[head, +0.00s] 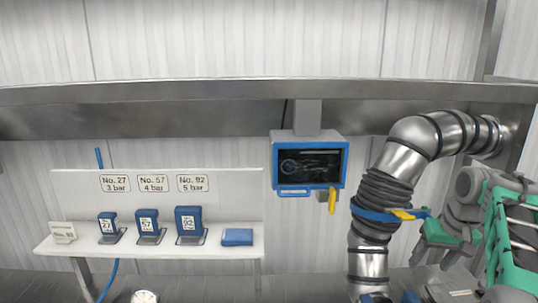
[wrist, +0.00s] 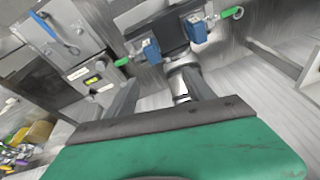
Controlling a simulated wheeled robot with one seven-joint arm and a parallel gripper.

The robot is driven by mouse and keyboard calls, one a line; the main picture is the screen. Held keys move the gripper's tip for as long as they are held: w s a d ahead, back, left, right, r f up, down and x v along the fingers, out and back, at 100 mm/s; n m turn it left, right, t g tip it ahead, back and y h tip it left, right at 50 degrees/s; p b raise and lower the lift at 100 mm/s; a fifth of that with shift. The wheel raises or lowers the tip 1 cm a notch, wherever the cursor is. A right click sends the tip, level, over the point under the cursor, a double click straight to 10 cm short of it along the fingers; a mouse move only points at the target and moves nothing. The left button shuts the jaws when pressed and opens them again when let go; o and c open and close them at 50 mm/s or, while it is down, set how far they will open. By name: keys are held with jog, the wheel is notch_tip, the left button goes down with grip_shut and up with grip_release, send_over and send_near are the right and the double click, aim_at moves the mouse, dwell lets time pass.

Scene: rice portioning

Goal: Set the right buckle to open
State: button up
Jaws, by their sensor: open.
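In the head view, a blue clamp ring (head: 372,212) circles the ribbed metal pipe, with a yellow lever (head: 403,214) jutting from its right side. I cannot tell for sure whether this lever is the right buckle, or whether it is open. My gripper, in the wrist view (wrist: 162,84), is open, with its two grey fingers apart and nothing visibly held. Beyond them are a left blue block (wrist: 151,51) and a right blue block (wrist: 197,28), with a green handle (wrist: 232,12) near the right one. In the head view my fingertips cannot be made out.
A blue-framed screen (head: 310,166) hangs left of the pipe (head: 371,262), with a yellow handle (head: 332,201) below it. A white shelf (head: 170,243) at the left holds several blue blocks. The space between shelf and pipe looks clear.

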jog(key=s+a+f+m, duration=0.25)
jog(key=s+f, duration=0.35)
jog(key=f, duration=0.3)
jog(key=s+a+f+g+h+b, duration=0.1)
jog(key=s+a+f, duration=0.2)
jog(key=s+a, duration=0.25)
jog(key=s+a+f+b, duration=0.2)
jog(key=s+a+f, duration=0.2)
jog(key=a, duration=0.3)
jog(key=a+r+n+t+b, duration=0.1)
jog(key=a+r+n, duration=0.3)
jog(key=a, duration=0.5)
jog(key=shift+w+r+t+y, duration=0.15)
jog(key=shift+w+t+y, duration=0.2)
jog(key=shift+t, duration=0.35)
